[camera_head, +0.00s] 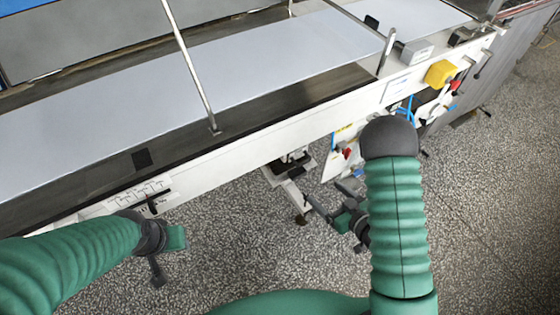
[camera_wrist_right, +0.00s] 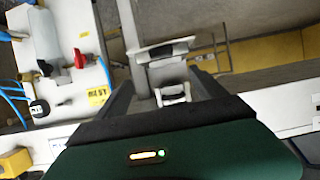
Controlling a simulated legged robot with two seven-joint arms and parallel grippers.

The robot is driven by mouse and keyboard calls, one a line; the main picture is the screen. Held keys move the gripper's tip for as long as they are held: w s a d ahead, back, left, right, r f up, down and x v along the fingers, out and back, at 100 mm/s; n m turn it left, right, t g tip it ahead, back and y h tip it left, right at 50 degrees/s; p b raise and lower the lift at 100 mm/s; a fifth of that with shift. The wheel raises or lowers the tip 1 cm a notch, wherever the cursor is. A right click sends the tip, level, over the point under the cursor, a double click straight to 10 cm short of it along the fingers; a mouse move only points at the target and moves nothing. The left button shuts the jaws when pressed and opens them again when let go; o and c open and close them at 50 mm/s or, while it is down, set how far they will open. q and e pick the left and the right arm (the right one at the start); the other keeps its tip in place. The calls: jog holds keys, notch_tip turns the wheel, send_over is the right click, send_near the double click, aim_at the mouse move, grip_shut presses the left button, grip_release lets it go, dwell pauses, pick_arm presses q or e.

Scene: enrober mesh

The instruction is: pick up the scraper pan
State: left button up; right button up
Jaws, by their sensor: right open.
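I cannot pick out a scraper pan for certain in either view. In the right wrist view, a grey metal bracket-like part (camera_wrist_right: 165,62) with an upright stem lies ahead of my right gripper (camera_wrist_right: 165,88), between the lines of its dark fingers. Contact cannot be told. In the head view my right gripper (camera_head: 322,200) is open, low beside the machine's near side, close to a white and dark bracket (camera_head: 288,170) under the frame; my right forearm partly hides it. My left gripper (camera_head: 156,262) hangs at lower left beside the machine's edge, and its jaws are unclear.
A long machine with a pale belt (camera_head: 240,72) and white side frame (camera_head: 235,160) runs across the head view. Thin metal posts (camera_head: 190,65) stand along it. A yellow box (camera_head: 440,73) and a panel with blue tubes are at right. The speckled floor (camera_head: 240,240) is clear.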

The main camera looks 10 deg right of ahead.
aim_at(299, 174)
jog(key=b+x, duration=0.3)
jog(key=x, duration=0.1)
jog(key=f+b+x, duration=0.1)
jog(key=b+x, duration=0.7)
jog(key=shift+f, duration=0.35)
jog(key=shift+x, duration=1.05)
jog(key=shift+w+a+r, duration=0.1)
jog(key=shift+a+r, duration=0.25)
jog(key=shift+a, duration=0.2)
jog(key=shift+c, duration=0.7)
jog(key=shift+d+f, duration=0.1)
jog(key=shift+d, duration=0.25)
jog(key=c, duration=1)
pick_arm(q)
jog(key=s+d+x, duration=0.1)
jog(key=s+x, duration=0.1)
jog(key=x, duration=1)
jog(key=shift+s+f, duration=0.3)
jog(key=shift+f, duration=0.25)
pick_arm(e)
jog(key=shift+a, duration=0.2)
grip_shut()
